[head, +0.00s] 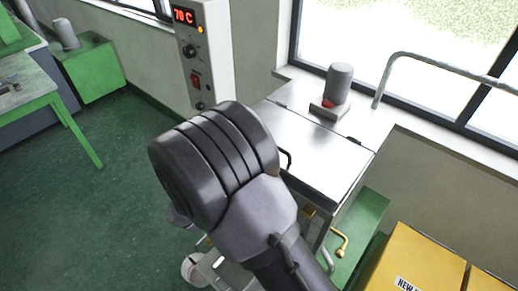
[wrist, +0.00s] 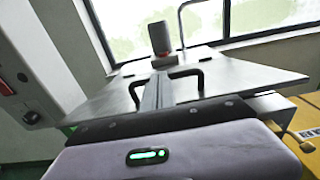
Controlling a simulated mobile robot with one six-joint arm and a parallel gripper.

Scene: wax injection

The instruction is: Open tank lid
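The tank lid (head: 315,155) is a flat steel plate that lies closed on the tank by the window. A black handle (head: 287,158) shows at its near left edge, partly behind my arm. The wrist view shows the lid (wrist: 230,75) as well, with the black handle (wrist: 187,73) across it. My gripper (wrist: 160,76) reaches forward as a narrow grey finger that crosses the middle of the handle. The finger is seen edge-on, so I cannot tell whether it grips the handle. My arm hides the gripper in the head view.
A grey motor (head: 339,84) with a red part stands behind the lid. A control box (head: 205,50) reading 70 °C is to the left. A bent pipe (head: 440,65) runs by the window. A yellow box (head: 420,265) stands at lower right. Green floor (head: 110,200) is clear at left.

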